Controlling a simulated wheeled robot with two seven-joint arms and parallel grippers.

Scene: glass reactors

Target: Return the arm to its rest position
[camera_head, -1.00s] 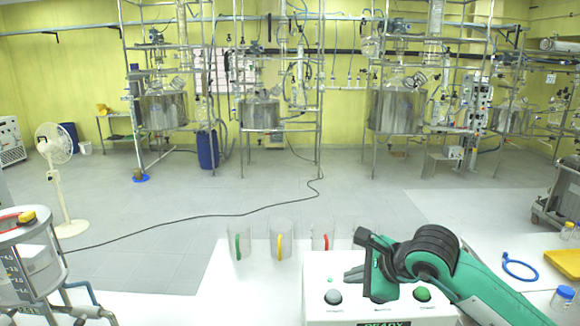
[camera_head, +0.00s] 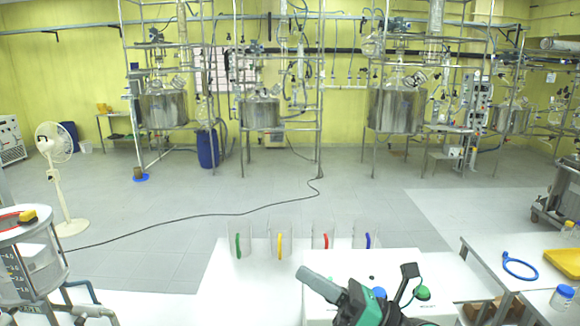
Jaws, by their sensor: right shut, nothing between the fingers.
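My right arm, green and black, comes in at the bottom centre. Its right gripper (camera_head: 308,276) appears as a shut grey tip pointing up and left, in front of the white button box (camera_head: 350,262). Nothing shows between the fingers. A black bracket-like part of my arm stands up to its right. On the box, a blue button (camera_head: 379,292) and a green button (camera_head: 423,293) show beside the arm. The grey button and the front label are hidden behind my arm. My left gripper is not in view.
Several clear mugs with coloured handles, such as the yellow one (camera_head: 280,245), stand behind the box. At right, a table holds a blue ring (camera_head: 519,266), a yellow tray (camera_head: 562,262) and a blue-capped jar (camera_head: 562,297). The floor beyond is open.

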